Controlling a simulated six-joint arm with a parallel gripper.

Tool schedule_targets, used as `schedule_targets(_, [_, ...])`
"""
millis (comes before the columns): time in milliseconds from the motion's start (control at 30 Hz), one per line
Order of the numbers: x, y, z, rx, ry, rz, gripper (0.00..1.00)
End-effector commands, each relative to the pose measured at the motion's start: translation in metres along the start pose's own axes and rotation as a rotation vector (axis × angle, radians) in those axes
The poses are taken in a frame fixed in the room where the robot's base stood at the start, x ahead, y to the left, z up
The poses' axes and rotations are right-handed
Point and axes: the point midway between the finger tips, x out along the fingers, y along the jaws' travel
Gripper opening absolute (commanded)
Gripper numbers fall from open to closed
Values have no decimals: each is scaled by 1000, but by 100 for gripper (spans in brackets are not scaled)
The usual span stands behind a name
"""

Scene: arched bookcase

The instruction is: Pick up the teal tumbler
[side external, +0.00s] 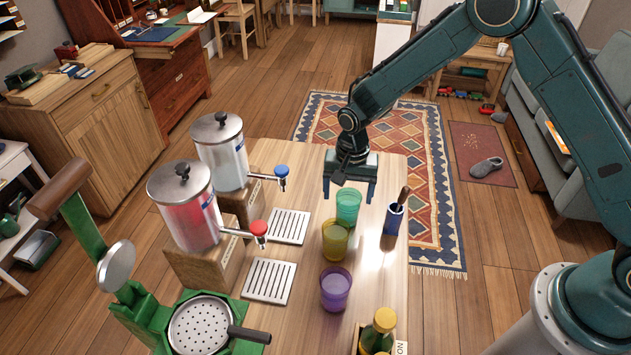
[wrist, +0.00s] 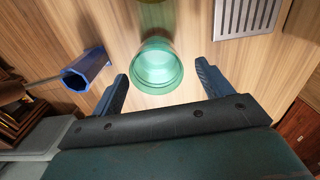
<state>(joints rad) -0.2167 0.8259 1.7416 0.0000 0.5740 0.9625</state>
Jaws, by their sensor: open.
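The teal tumbler (side external: 348,207) stands upright on the wooden table, at the far end of a row of tumblers. My gripper (side external: 349,197) is open above it, fingers pointing down. In the wrist view the teal tumbler (wrist: 157,68) shows its round rim between and just ahead of the two open fingers of my gripper (wrist: 160,84), with a gap on each side. Nothing is held. I cannot tell exactly how high the fingertips are against the rim.
A yellow tumbler (side external: 335,240) stands close by on the near side, with a purple tumbler (side external: 335,289) beyond it. A blue holder (side external: 394,219) with a stick stands to the right. Two dispensers (side external: 185,207) and slotted drip trays (side external: 288,227) are left. A green press (side external: 190,325) is at front.

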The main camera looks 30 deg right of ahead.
Motion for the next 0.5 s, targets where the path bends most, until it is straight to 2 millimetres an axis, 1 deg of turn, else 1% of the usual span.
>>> schedule_targets(167, [7,1,2,0,-1,1,78])
schedule_targets(500, [44,4,6,0,-2,2,78])
